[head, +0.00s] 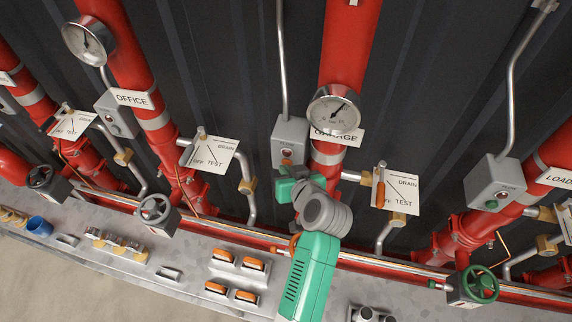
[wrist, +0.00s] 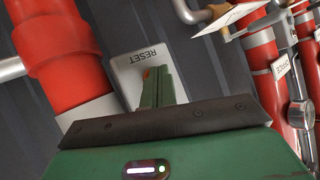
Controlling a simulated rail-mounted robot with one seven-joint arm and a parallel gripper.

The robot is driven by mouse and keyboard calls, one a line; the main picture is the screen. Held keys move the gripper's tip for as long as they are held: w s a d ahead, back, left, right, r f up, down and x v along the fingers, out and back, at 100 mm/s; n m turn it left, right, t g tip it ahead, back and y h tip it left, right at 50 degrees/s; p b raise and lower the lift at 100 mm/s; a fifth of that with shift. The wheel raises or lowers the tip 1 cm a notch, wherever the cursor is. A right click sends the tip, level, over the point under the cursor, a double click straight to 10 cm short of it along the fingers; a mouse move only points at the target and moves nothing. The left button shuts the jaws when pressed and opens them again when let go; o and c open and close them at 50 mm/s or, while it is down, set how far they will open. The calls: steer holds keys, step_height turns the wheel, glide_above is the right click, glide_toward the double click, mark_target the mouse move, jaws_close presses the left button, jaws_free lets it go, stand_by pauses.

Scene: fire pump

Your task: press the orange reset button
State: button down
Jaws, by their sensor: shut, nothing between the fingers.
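The orange reset button (head: 287,153) is on a grey box (head: 290,130) beside the red GARAGE pipe. In the wrist view the box's RESET label (wrist: 139,58) appears upside down, and a small part of the orange button (wrist: 147,73) shows at the fingertips. My gripper (head: 289,172) is just below the button in the head view. In the wrist view my gripper (wrist: 157,72) has its green fingers together, empty, and they partly cover the button. I cannot tell whether the tips touch it.
Similar grey boxes stand at the OFFICE pipe (head: 133,98) and at the right (head: 497,181). A round gauge (head: 334,110) and a DRAIN/TEST plate (head: 398,190) are near the GARAGE pipe. A grey bench (head: 190,262) with orange-topped parts (head: 253,264) runs below.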

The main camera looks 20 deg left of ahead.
stand_by(0.4)
steer(key=shift+s+d+p, duration=0.1)
steer(key=shift+s+p, duration=0.45)
steer(key=shift+s, duration=0.3)
steer(key=shift+s+d+p, duration=0.15)
steer(key=shift+s+p, duration=0.45)
steer(key=shift+s, duration=0.65)
steer(key=shift+s+d+p, duration=0.15)
steer(key=shift+s+p, duration=0.4)
steer(key=shift+s, duration=0.65)
